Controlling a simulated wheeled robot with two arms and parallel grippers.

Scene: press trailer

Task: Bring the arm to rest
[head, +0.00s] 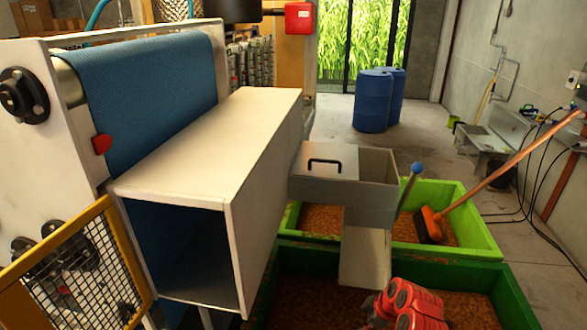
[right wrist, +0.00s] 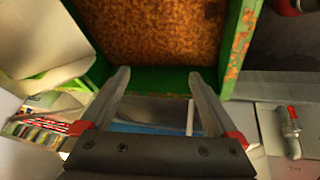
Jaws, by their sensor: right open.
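My right gripper (right wrist: 159,76) shows in the right wrist view. Its two grey fingers are wide apart with nothing between them. Beyond the fingertips is a green-walled bin (right wrist: 240,45) filled with brown granular material (right wrist: 160,30). I cannot tell how far the fingers are above the bin's edge. In the head view, red parts of my arm show at the bottom right of centre, over the dark green bin (head: 400,260); the fingers cannot be made out there. My left gripper is not in view.
An orange-handled broom (head: 500,170) leans in the light green bin (head: 480,225). Blue barrels (head: 371,100) stand behind.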

